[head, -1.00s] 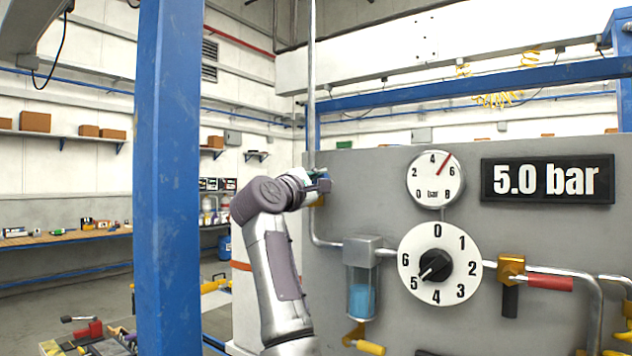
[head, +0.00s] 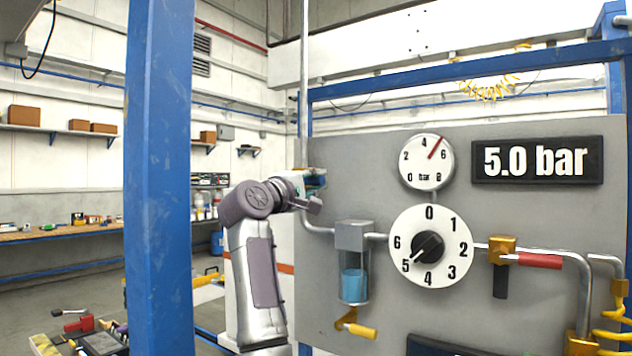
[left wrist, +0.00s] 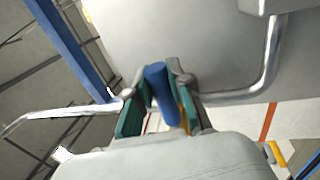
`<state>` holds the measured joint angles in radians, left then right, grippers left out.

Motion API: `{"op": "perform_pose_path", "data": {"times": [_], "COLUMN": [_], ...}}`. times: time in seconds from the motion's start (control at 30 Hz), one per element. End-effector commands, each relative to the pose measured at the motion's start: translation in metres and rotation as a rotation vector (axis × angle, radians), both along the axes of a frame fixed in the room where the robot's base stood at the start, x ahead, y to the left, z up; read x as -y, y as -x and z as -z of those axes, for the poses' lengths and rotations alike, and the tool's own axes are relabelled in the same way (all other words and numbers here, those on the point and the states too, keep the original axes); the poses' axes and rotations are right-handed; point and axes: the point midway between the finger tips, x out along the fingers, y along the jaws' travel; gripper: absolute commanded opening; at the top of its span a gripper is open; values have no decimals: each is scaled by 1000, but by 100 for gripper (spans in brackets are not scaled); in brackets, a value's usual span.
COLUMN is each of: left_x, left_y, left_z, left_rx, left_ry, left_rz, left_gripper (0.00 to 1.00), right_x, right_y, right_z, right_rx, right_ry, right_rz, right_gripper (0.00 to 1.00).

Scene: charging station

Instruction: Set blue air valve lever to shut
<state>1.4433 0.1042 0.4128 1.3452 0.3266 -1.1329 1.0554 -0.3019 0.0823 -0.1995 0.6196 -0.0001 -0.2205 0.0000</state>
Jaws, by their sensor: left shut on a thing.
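The blue air valve lever (left wrist: 162,92) is between the two fingers of my left gripper (left wrist: 158,105) in the left wrist view. The teal finger pads close on it from both sides. In that view the lever lies across the line of the metal pipe (left wrist: 235,97); its exact angle is hard to tell. A bit of orange-yellow shows beside it, partly hidden by a finger. In the head view my left gripper (head: 314,186) is at the left edge of the grey panel (head: 390,285) and hides most of the valve. My right gripper is not in view.
Right of the gripper are a filter bowl (head: 353,275), a yellow-handled valve (head: 357,328), a numbered dial (head: 430,246), a gauge (head: 426,162) and a red-handled valve (head: 535,260). The display (head: 537,160) reads 5.0 bar. A blue post (head: 160,180) stands left of my arm.

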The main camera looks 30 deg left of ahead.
Motion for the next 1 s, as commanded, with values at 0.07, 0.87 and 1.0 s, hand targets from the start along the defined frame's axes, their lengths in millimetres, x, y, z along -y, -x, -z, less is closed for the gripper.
{"op": "perform_pose_path", "data": {"times": [0.07,0.87,1.0], "left_x": [0,-1,-3], "left_y": [0,9,30], "left_z": [1,2,7], "left_rx": [-2,0,1], "left_ry": [-4,-2,-1], "left_rz": [0,-1,-2], "left_gripper": [0,46,46], "right_x": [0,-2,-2], "right_y": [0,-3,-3], "right_z": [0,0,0], "right_rx": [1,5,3], "right_ry": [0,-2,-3], "right_rz": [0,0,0], "right_gripper": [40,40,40]}}
